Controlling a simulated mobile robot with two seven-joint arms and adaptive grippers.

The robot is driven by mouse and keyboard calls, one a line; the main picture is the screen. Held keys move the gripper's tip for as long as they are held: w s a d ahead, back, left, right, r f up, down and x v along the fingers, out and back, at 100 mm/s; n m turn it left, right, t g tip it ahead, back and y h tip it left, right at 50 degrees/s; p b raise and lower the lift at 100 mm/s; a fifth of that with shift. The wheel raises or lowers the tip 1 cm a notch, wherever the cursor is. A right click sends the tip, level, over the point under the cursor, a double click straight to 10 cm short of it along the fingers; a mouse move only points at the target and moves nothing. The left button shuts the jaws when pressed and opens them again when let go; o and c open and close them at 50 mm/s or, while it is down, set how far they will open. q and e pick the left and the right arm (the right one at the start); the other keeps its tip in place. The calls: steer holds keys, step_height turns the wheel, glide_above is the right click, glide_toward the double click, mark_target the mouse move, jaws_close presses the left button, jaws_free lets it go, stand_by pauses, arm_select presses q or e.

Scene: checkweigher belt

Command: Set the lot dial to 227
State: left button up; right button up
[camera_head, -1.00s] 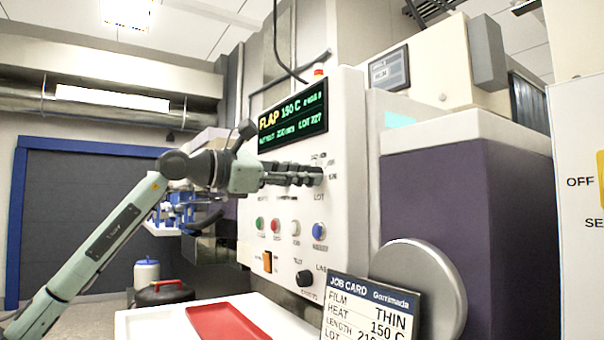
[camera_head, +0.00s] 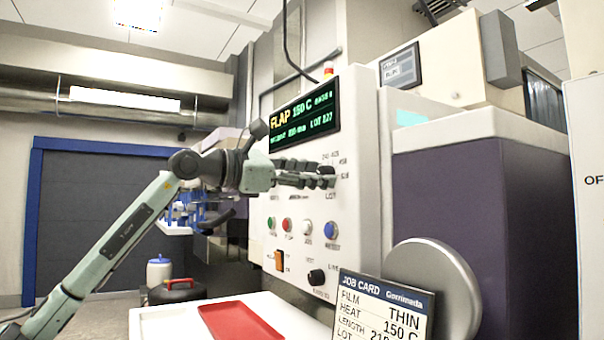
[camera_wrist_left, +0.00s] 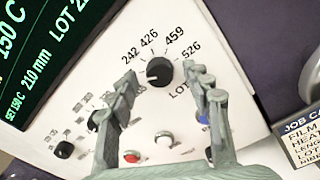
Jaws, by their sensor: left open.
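The lot dial (camera_wrist_left: 159,71) is a round black knob on the white panel, above the word LOT. In the left wrist view its pale mark points left, away from the printed 242, 426, 459 and 526; a finger hides labels on that side. My left gripper (camera_wrist_left: 163,84) is open, one finger on each side of the dial, with gaps to it. In the head view the gripper (camera_head: 325,181) is at the panel and partly covers the dial. The green display (camera_head: 305,117) shows a LOT number that seems to end in 27; the wrist view shows it starting with 2.
Several coloured buttons (camera_head: 287,225) and a lower black knob (camera_head: 317,277) are on the panel below. A job card (camera_head: 383,310) stands in front, its LOT value out of view. A red tray (camera_head: 240,321) lies on the white surface at the lower left.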

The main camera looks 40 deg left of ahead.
arm_select(q)
steer(key=v, duration=1.2)
stand_by(0.6)
